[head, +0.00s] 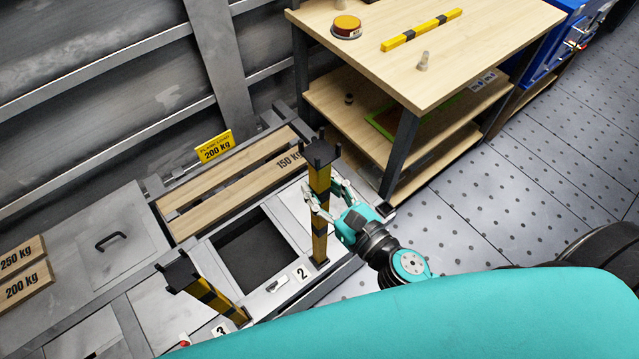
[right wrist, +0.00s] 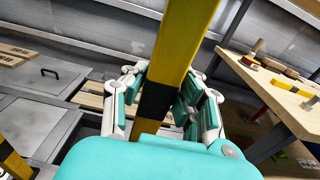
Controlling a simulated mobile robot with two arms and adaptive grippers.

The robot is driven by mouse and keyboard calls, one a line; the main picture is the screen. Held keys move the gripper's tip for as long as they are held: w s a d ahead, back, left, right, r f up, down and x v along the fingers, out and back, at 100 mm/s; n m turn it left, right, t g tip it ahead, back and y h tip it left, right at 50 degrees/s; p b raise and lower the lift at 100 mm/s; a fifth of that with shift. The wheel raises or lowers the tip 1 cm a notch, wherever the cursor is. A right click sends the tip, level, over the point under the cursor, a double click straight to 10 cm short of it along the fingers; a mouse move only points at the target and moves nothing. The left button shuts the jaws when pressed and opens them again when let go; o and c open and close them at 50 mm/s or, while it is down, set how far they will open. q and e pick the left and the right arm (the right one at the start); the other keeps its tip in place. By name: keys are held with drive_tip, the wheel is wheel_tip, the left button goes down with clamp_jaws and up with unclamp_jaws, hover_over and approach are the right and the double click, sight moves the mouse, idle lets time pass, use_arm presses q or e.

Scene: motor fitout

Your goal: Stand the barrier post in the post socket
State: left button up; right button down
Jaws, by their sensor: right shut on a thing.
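A yellow-and-black barrier post (head: 319,240) with a dark pronged top stands about upright near the number 2 label (head: 302,273). My right gripper (head: 322,196) is shut around its middle. In the right wrist view the post (right wrist: 182,40) runs up between the fingers of my right gripper (right wrist: 160,92). The post's foot is at the deck by the edge of the open bay. I cannot tell whether it is in a socket or just above it, and no socket opening shows. My left gripper is not in view.
Another barrier post (head: 207,293) stands to the left by another number label. A dark open bay (head: 246,250) lies between the posts. The wooden workbench (head: 390,70) at the back right holds a yellow-black bar (head: 421,31) and a red-yellow round item (head: 346,26).

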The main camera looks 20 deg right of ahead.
sight(325, 209)
idle(0.5)
drive_tip(key=shift+f+b, duration=1.65)
drive_tip(key=shift+f, duration=0.4)
drive_tip(key=shift+f+b, duration=0.4)
drive_tip(key=shift+b, duration=0.2)
drive_tip(key=shift+f+b, duration=0.6)
drive_tip(key=shift+f, duration=0.1)
drive_tip(key=shift+f+b, duration=0.3)
drive_tip(key=shift+f, duration=0.05)
drive_tip(key=shift+f+b, duration=0.35)
drive_tip(key=shift+f, duration=0.15)
idle(0.4)
drive_tip(key=shift+f, duration=0.15)
idle(1.2)
